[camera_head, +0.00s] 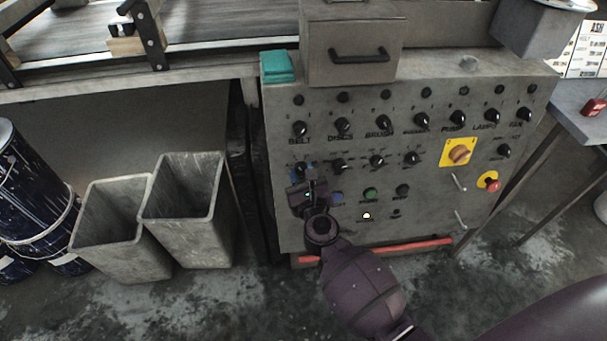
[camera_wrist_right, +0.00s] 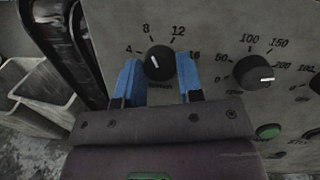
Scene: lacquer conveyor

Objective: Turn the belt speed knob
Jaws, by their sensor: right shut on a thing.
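The belt speed knob (camera_wrist_right: 159,64) is a black round knob on the grey control panel, with a scale marked 4, 8, 12 and 16. Its white pointer line leans a little left of straight up, roughly toward the 8. In the head view the knob (camera_head: 301,167) is at the left end of the second row. My right gripper (camera_head: 303,175) reaches it from below. In the right wrist view the blue fingers of the gripper (camera_wrist_right: 158,78) stand on the left and right sides of the knob, shut on it. My left gripper is not in view.
A neighbouring knob (camera_wrist_right: 253,73) with a scale up to 200 is close on the right. The panel (camera_head: 430,185) also carries a yellow-plated switch (camera_head: 459,153) and a red button (camera_head: 492,184). Two grey bins (camera_head: 184,212) stand at left. A green cloth (camera_head: 277,66) lies on top.

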